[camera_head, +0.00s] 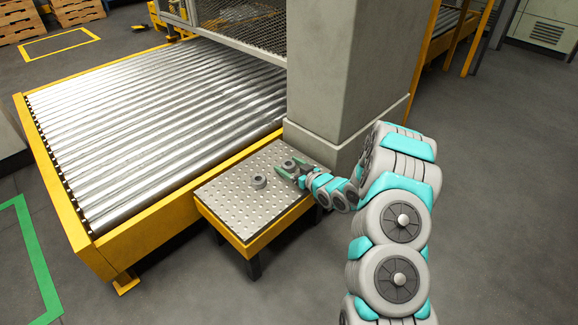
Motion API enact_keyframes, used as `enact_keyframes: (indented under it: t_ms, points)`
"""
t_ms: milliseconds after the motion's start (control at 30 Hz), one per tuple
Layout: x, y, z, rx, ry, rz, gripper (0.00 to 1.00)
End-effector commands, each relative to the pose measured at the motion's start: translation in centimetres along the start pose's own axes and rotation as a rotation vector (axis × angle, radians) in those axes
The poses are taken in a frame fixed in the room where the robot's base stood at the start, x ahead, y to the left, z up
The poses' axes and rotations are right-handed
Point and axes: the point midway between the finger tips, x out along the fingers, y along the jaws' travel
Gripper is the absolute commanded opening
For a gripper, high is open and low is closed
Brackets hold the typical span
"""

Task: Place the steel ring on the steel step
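The steel step (234,203) is a low platform with a dotted metal top, a yellow frame and dark legs, in the middle of the head view. My gripper (289,168) is over its right back part, reaching in from the right. A small grey steel ring (289,163) sits between the two fingers, which appear closed on its sides. I cannot tell whether this ring touches the step top or is just above it.
A roller conveyor (160,110) with a yellow frame stands close along the step's left and back. A thick grey pillar (345,80) rises right behind the step and my gripper. The step's left and front top is bare. Open floor (490,220) lies to the right.

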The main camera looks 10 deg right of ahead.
Motion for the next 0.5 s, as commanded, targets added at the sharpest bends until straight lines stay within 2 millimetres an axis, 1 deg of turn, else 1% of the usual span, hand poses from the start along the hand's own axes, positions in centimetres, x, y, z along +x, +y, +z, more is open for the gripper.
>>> enact_keyframes:
  t_ms: [267,367,500]
  points:
    - [0.0,0.0,0.0,0.0,0.0,0.0,0.94]
    - [-0.1,0.0,-0.4,0.0,0.0,0.0,0.94]
    - [-1.3,0.0,-0.3,0.003,-0.002,0.001,0.94]
